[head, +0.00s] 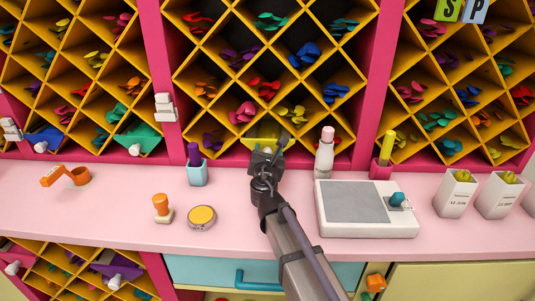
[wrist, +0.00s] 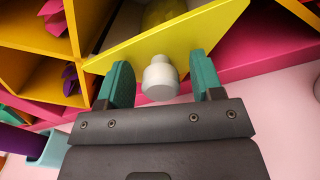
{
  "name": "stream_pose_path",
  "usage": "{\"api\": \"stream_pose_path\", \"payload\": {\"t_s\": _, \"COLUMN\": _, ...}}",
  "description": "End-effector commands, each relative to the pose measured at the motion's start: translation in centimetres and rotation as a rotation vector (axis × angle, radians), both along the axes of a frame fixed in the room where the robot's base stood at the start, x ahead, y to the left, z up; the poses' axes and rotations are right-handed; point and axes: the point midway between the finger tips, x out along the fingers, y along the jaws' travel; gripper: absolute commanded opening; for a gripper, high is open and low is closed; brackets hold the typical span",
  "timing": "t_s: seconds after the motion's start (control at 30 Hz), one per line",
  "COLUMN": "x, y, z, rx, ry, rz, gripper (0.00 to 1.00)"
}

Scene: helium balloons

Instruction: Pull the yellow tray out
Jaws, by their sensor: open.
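The yellow tray (wrist: 205,42) sits in a diamond-shaped slot of the rack, its flat yellow front facing me in the wrist view. A white round knob (wrist: 160,80) stands out from that front. My gripper (wrist: 158,82) is open, with its two teal fingers on either side of the knob, and gaps show between knob and fingers. In the head view the tray (head: 262,131) is at the bottom of the middle rack, partly hidden behind my gripper (head: 268,150).
The pink counter (head: 240,235) below holds a purple marker in a blue cup (head: 197,172), a white bottle (head: 324,155), a scale (head: 355,208), a yellow round tin (head: 201,217) and an orange-handled stamp (head: 162,208). Pink rack posts stand on both sides.

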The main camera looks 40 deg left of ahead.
Motion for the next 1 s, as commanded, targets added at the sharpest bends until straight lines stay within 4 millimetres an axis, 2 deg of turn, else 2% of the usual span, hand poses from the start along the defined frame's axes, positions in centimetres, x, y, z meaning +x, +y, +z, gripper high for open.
{"api": "stream_pose_path", "payload": {"t_s": 0.23, "x": 0.12, "y": 0.05, "z": -0.01, "rx": 0.000, "ry": 0.000, "rz": 0.000, "gripper": 0.58}}
{"api": "stream_pose_path", "payload": {"t_s": 0.83, "x": 0.09, "y": 0.04, "z": -0.01, "rx": 0.001, "ry": 0.001, "rz": 0.000, "gripper": 0.01}}
{"api": "stream_pose_path", "payload": {"t_s": 1.0, "x": 0.04, "y": 0.00, "z": -0.01, "rx": 0.001, "ry": 0.001, "rz": 0.000, "gripper": 0.00}}
